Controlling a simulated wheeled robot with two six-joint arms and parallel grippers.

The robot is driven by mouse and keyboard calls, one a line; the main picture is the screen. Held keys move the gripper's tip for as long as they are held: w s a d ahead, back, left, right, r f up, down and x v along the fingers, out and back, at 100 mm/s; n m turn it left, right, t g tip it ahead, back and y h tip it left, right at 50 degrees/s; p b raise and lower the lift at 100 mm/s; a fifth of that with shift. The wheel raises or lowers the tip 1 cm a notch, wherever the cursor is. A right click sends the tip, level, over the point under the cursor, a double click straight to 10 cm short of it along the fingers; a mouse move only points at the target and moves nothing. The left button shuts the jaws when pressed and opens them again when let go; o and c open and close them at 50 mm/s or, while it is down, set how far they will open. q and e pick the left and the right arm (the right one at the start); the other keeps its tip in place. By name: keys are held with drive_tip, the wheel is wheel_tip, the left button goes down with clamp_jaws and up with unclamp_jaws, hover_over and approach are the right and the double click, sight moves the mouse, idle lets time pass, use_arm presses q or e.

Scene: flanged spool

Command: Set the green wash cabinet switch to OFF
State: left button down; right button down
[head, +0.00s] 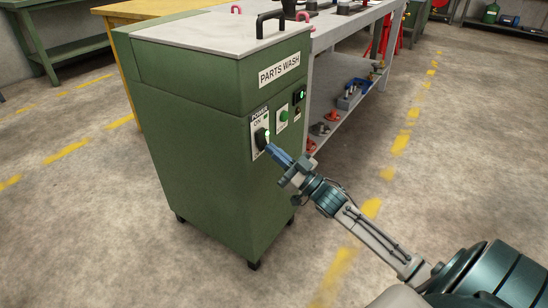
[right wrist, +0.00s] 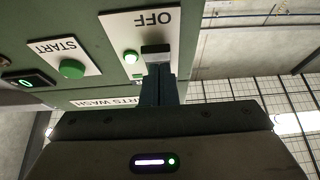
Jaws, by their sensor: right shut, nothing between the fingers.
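The green wash cabinet (head: 205,150) stands in the middle of the head view, labelled PARTS WASH. Its white power plate (head: 257,121) reads POWER ON at the top. A black switch (head: 261,139) sits on the plate, partly hidden by my fingers. In the right wrist view, the plate (right wrist: 137,28) appears upside down with OFF, and the dark switch (right wrist: 155,52) is at my fingertips. My right gripper (head: 270,149) is shut and empty, its tips at the switch; I cannot tell whether they touch. The switch's exact position is unclear. My left gripper is not in view.
A green START button (head: 283,115) and a small lit display (head: 300,95) sit right of the power plate. The floor at the front is clear.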

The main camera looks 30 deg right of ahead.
drive_tip(key=shift+w+a, duration=0.1)
drive_tip(key=shift+w, duration=0.1)
drive_tip(key=shift+w+a+f+t+b, duration=0.15)
drive_tip(key=shift+w+f+t+b, duration=0.3)
drive_tip(key=shift+b, duration=0.7)
drive_tip(key=shift+r, duration=0.1)
drive_tip(key=shift+s+p, duration=0.1)
drive_tip(key=shift+p, duration=0.2)
